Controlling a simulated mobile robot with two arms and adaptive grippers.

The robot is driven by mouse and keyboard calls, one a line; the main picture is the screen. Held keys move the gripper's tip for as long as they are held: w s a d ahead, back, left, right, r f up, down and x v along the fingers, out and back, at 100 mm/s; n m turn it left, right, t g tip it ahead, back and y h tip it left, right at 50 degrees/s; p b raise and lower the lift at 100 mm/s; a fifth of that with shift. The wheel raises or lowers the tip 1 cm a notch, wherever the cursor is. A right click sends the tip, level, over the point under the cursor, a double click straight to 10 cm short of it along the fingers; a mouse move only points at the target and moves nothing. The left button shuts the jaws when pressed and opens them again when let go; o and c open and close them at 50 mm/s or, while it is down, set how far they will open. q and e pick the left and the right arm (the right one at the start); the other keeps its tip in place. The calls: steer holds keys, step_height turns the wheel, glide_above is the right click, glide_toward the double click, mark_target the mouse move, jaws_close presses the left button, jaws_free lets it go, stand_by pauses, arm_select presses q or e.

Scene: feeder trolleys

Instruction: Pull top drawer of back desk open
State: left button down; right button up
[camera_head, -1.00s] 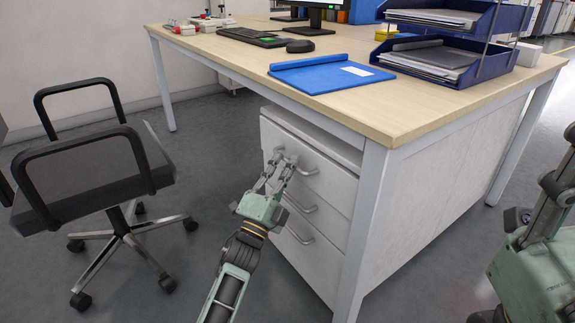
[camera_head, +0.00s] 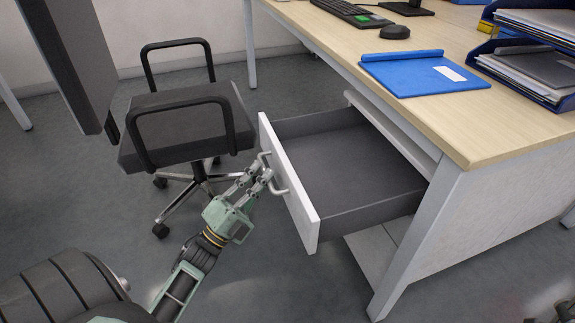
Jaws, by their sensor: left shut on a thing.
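The top drawer (camera_head: 345,168) of the desk's pedestal is pulled well out, and its grey inside looks empty. Its white front (camera_head: 289,187) faces left, with a metal bar handle (camera_head: 280,187) on it. My left gripper (camera_head: 263,172) is shut on the handle, its fingers at the handle's middle. The desk (camera_head: 440,115) has a light wood top above the drawer. The lower drawers are mostly hidden behind and below the open one. My right gripper is not in view.
A black office chair (camera_head: 185,125) on castors stands just left of the drawer front, close to my left gripper. A blue folder (camera_head: 425,75), mouse (camera_head: 396,32), keyboard (camera_head: 345,12) and blue paper trays (camera_head: 530,70) are on the desk. Grey floor lies open in front.

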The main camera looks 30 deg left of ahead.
arm_select(q)
steer(key=shift+s+a, duration=0.7)
steer(key=shift+s, duration=0.15)
steer(key=c, duration=1.8)
jaws_free()
steer(key=shift+c, duration=0.2)
steer(key=shift+f, duration=0.1)
steer(key=v, duration=1.2)
steer(key=shift+s, duration=0.1)
